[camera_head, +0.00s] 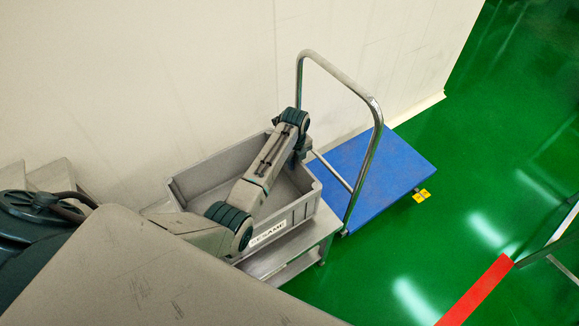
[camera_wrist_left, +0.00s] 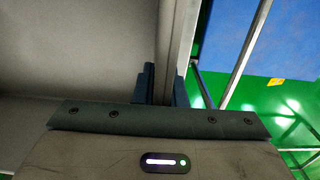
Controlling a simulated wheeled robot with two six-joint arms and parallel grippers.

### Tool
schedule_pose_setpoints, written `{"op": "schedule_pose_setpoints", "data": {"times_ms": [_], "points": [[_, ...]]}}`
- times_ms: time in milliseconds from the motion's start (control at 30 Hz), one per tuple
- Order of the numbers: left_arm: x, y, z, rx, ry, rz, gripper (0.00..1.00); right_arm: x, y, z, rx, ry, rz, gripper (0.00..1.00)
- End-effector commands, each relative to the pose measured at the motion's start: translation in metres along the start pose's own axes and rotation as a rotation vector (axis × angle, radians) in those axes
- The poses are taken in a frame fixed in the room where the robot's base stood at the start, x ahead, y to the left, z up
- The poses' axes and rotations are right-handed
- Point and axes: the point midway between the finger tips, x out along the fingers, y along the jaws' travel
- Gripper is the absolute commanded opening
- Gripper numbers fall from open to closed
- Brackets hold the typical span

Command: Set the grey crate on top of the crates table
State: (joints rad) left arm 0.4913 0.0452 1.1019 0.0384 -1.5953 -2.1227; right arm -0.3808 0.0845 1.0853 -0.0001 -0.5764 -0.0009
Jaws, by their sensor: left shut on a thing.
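The grey crate (camera_head: 290,219) is an open, empty-looking box with a white label on its near side. It appears level over the metal crates table (camera_head: 318,232); I cannot tell whether its bottom touches the top. My left gripper (camera_head: 303,154) is at the crate's far right wall, with its arm reaching across the crate's inside. In the left wrist view the two dark fingers (camera_wrist_left: 166,86) stand on either side of the crate's rim (camera_wrist_left: 176,40) and are shut on it. My left arm hides part of the crate. My right gripper is not in view.
A blue platform cart (camera_head: 385,175) with a tall metal handle (camera_head: 372,150) stands close to the right of the crate. A pale wall (camera_head: 150,80) runs behind. Green floor (camera_head: 480,150) is open at the right, with a red stripe (camera_head: 478,290).

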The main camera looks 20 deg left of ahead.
Motion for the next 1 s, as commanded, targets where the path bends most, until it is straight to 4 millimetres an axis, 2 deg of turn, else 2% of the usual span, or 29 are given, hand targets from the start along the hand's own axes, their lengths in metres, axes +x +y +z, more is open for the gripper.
{"op": "schedule_pose_setpoints", "data": {"times_ms": [167,500,900,933,1000], "points": [[-0.001,0.009,0.011,-0.001,-0.003,0.001,0.0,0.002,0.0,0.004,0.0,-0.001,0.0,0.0],[0.034,0.009,0.011,0.0,-0.001,0.0,0.0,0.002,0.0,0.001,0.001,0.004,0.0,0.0],[0.038,0.009,0.011,0.0,-0.001,0.001,0.0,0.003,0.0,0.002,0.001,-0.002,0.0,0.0],[0.039,0.009,0.01,0.0,0.001,0.0,0.17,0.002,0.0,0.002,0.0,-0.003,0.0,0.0],[0.038,0.009,0.01,0.0,0.001,0.0,0.3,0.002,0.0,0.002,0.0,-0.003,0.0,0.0]]}}
